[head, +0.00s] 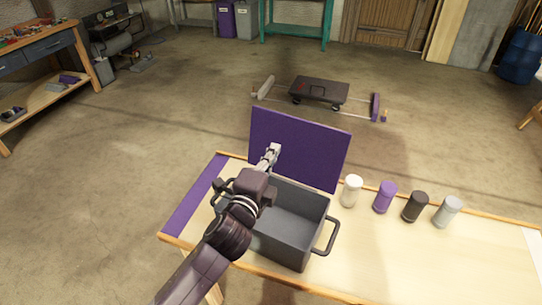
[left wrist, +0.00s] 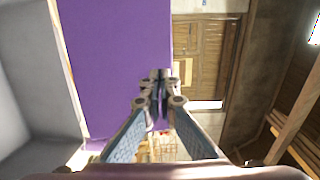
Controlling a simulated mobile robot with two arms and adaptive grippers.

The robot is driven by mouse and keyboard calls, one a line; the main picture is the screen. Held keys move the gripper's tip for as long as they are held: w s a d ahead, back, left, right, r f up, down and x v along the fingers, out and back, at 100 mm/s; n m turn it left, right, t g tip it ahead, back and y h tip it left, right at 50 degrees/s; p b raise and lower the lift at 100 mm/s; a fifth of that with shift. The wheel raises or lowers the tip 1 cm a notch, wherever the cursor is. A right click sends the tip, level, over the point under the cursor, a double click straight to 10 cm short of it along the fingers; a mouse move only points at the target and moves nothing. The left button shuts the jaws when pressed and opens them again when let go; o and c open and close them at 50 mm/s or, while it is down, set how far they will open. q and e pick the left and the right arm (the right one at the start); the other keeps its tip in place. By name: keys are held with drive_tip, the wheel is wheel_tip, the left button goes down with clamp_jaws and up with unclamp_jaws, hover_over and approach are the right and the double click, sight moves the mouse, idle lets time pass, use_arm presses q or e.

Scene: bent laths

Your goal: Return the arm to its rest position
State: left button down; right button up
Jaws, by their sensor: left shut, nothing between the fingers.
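My left gripper (head: 273,150) is raised over the back left part of a dark grey bin (head: 295,235) on the workbench, in front of an upright purple panel (head: 310,150). Its fingers are together with nothing between them. In the left wrist view the closed fingertips (left wrist: 162,80) appear against the edge of the purple panel (left wrist: 115,60). My left arm hides the bin's left side and part of its rim. The part of the bin's inside that shows looks empty. My right gripper is not in view.
A white cylinder (head: 351,191), a purple one (head: 385,197), a black one (head: 415,206) and a grey one (head: 447,211) stand right of the bin on the workbench (head: 400,270). A low dark cart (head: 319,90) is on the floor beyond.

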use_arm(q)
drive_tip(key=s+a+f+n+g+y, duration=0.55)
drive_tip(key=s+a+f+n, duration=0.65)
drive_tip(key=s+a+f, duration=0.25)
drive_tip(key=s+a+f+n+g, duration=0.3)
drive_tip(key=s+f+n+g, duration=0.1)
drive_tip(key=s, duration=0.7)
drive_tip(key=s+a+f+n+g, duration=0.3)
drive_tip(key=s+n+g, duration=0.1)
drive_tip(key=s, duration=0.6)
wheel_tip(320, 180, down, 28)
drive_tip(key=s+b, duration=0.1)
drive_tip(key=b, duration=0.1)
use_arm(e)
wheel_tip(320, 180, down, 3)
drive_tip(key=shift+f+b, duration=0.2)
drive_tip(key=shift+b, duration=0.45)
use_arm(q)
drive_tip(key=s+a+f+g, duration=0.2)
drive_tip(key=s+f, duration=1.5)
drive_tip(key=f, duration=0.1)
drive_tip(key=shift+s+a+m, duration=0.3)
drive_tip(key=shift+s+m, duration=0.05)
drive_tip(key=shift+m, duration=0.05)
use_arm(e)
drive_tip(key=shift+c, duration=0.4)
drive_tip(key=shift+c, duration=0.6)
